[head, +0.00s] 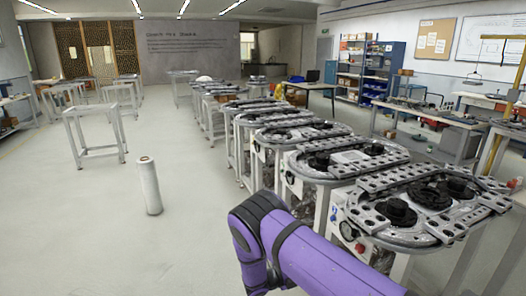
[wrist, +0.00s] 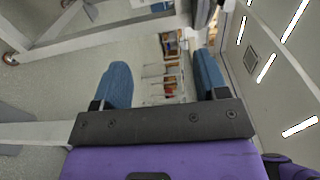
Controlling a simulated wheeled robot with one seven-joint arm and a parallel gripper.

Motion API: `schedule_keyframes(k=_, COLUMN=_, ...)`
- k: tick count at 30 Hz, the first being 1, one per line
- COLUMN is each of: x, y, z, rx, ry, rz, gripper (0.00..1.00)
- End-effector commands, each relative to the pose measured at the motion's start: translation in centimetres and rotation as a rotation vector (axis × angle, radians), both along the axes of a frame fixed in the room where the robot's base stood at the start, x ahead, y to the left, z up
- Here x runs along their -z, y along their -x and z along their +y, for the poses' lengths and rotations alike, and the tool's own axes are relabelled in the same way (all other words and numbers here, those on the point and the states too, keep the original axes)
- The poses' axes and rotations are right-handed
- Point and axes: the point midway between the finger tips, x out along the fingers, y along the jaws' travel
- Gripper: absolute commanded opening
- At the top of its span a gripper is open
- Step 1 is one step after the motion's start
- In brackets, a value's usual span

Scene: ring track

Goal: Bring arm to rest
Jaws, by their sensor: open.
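My gripper (wrist: 162,88) shows in the wrist view with its two blue fingers wide apart and nothing between them. The wrist view is turned on its side, with floor at left and ceiling lights at right. In the head view my purple arm crosses the lower middle, in front of the row of ring-track tables. My gripper is not visible in the head view.
Ring-track tables (head: 425,212) run in a row from the right foreground to the back. A white cylinder (head: 149,186) stands upright on the floor at left. A bare frame table (head: 95,135) stands behind it.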

Motion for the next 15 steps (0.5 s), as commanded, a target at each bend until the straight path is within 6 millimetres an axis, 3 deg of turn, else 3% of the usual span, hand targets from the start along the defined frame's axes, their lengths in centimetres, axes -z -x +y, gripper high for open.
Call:
schedule_keyframes(k=8, x=-3.1, y=-0.5, z=-0.4, rx=0.064, ry=-0.083, rz=-0.076, gripper=0.67)
schedule_keyframes(k=15, x=-7.3, y=-0.8, z=-1.5, rx=0.16, ry=-0.194, rz=-0.189, gripper=0.67)
